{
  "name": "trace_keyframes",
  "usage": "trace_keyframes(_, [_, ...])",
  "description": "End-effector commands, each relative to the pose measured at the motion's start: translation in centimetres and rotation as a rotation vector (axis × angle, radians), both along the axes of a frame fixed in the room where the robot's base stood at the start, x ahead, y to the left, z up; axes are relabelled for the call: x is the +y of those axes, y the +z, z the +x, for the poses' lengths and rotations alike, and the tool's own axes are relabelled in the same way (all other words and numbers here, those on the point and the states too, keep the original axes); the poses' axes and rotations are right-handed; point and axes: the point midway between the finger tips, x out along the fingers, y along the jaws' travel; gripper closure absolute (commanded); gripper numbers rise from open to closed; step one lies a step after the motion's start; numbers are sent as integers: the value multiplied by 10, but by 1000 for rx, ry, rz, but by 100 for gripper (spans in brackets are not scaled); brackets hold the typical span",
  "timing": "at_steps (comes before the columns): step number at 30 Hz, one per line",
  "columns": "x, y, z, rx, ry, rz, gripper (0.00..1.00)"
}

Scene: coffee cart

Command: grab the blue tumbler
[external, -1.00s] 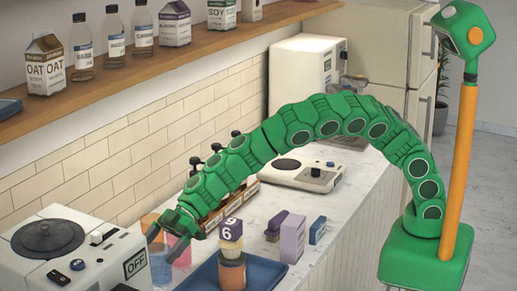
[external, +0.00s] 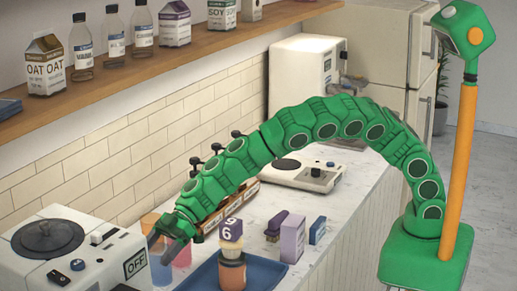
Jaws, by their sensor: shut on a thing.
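The blue tumbler (external: 160,272) is a translucent cup standing on the counter, just right of the white machine with the OFF sign. My gripper (external: 160,250) reaches down over its top, and its fingers are shut on it at the rim. The fingers and the machine hide part of the tumbler. A pink tumbler (external: 183,254) stands close on the right, and an orange tumbler (external: 149,222) stands just behind.
A blue tray (external: 267,272) holds an orange-brown cup (external: 232,273) with a numbered block (external: 231,229) above it. The white machine (external: 72,253) is close on the left. Purple boxes (external: 292,238) and a small scale (external: 303,174) stand farther along the counter.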

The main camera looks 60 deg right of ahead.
Motion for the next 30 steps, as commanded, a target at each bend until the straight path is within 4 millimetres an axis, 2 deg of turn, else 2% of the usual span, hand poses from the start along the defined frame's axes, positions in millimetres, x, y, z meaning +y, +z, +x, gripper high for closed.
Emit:
trace_keyframes(8, [0,5,0,-1,0,1,79])
trace_keyframes(16, [0,36,-1,-5,0,1,79])
trace_keyframes(22, [-10,48,-9,-3,0,2,79])
trace_keyframes(30, [-27,75,-25,-2,0,1,79])
